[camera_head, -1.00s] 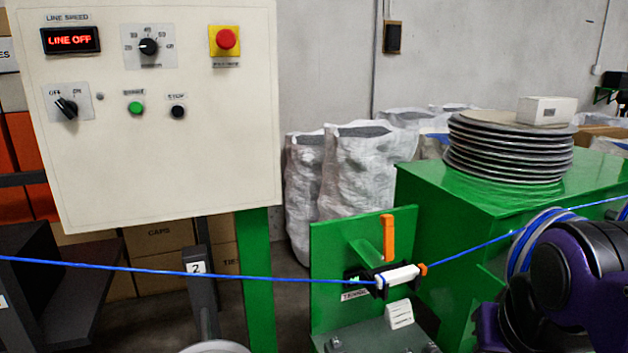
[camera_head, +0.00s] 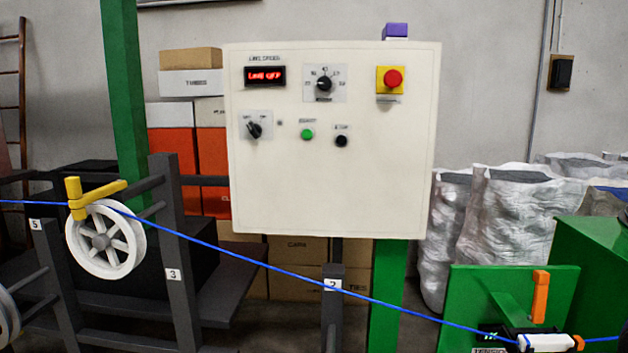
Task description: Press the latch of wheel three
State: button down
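A white spoked wheel (camera_head: 100,243) stands at the left, beside a dark post with a "3" label (camera_head: 173,274). A yellow latch (camera_head: 97,195) sits at its top, with an upright block at left and a bar reaching right and slightly up. The blue cable (camera_head: 260,264) comes in from the left, passes at the wheel's top by the latch, and slopes down to the right. I cannot tell whether it lies fully in the wheel's groove. My gripper is not in view.
A control panel (camera_head: 330,205) stands at the centre, its red display reading line off. A green stand (camera_head: 470,290) with an orange lever (camera_head: 540,296) is at lower right. Boxes and sacks stand behind.

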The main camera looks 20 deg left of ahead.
aim_at(77, 201)
jog(key=u, duration=2.15)
